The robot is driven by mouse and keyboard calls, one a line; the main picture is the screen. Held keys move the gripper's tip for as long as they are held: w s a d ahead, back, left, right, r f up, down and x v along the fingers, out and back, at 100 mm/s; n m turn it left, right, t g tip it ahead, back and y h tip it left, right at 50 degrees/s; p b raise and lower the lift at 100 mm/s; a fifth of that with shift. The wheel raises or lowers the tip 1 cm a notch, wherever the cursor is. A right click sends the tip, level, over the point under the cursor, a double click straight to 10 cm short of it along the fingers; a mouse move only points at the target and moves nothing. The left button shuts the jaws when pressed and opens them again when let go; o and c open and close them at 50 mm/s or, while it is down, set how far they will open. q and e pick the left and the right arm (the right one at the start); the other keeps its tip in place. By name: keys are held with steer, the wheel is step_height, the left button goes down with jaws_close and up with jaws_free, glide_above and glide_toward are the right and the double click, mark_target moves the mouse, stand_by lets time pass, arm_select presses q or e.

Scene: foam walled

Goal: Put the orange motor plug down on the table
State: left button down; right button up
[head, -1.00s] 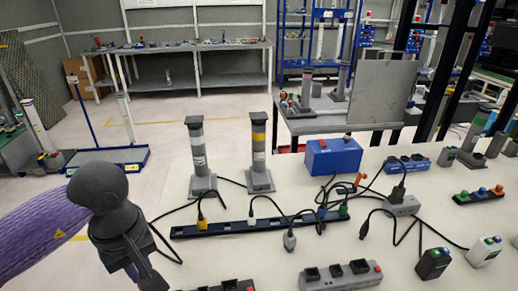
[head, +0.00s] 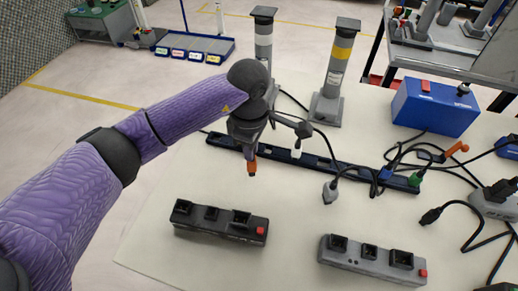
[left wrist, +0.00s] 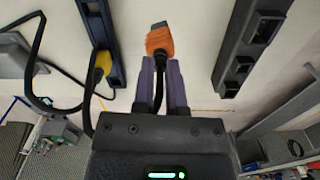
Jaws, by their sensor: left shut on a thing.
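The orange motor plug (head: 252,167) hangs below my left gripper (head: 250,146) in the head view. In the left wrist view the plug (left wrist: 159,40) sits at the fingertips of my left gripper (left wrist: 161,66), which is shut on it. Its dark tip points away from the fingers, and a black cable runs back between them. The plug is over the white table (head: 160,262), between the long dark socket strip (head: 345,170) and the black socket block (head: 220,224). I cannot tell whether it touches the tabletop. My right gripper is not in view.
A grey socket block (head: 372,262) stands front right. Two grey pillars (head: 263,50) (head: 337,70) and a blue box (head: 435,106) stand behind the strip. Cables and plugs crowd the right side. A yellow plug (left wrist: 103,63) shows in the left wrist view. Bare table lies around the black block.

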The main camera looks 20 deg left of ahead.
arm_select(q)
step_height(320, 180, down, 3)
steer(key=shift+s+f+b, duration=0.1)
steer(key=shift+f+b, duration=0.05)
steer(key=shift+b, duration=0.25)
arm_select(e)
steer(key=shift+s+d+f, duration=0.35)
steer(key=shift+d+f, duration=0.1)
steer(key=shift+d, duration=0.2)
arm_select(q)
steer(key=c, duration=0.7)
jaws_free()
steer(key=shift+o, duration=0.2)
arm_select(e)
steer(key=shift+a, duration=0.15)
arm_select(q)
step_height(320, 180, up, 11)
steer(key=p, duration=0.3)
steer(key=shift+r, duration=0.7)
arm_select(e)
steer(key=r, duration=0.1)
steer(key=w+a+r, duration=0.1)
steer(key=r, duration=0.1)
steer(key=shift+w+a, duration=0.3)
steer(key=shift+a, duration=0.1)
